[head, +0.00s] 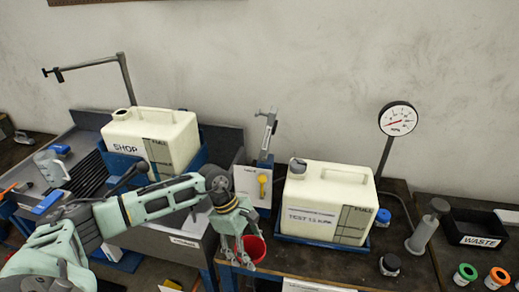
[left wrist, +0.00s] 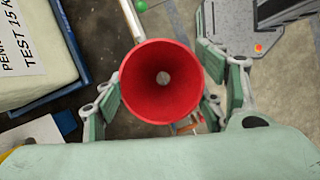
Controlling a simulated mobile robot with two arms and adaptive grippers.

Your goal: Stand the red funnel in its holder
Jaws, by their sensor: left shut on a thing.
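The red funnel (head: 254,249) is between the fingers of my left gripper (head: 240,242), which is shut on it at the front edge of the dark bench, left of the TEST jug. In the left wrist view the funnel (left wrist: 160,82) shows its wide mouth facing the camera, with the pale spout hole in the middle. Green-grey fingers lie on both sides of it. Its lower part is hidden. I cannot tell for sure which fixture is the funnel's holder. My right gripper is not in view.
The white TEST jug (head: 325,200) stands in a blue tray on the bench. A grey stand with a yellow item (head: 262,185) is behind my gripper. The SHOP jug (head: 152,135) is at left. A gauge (head: 397,118) and a black WASTE bin (head: 474,228) are at right.

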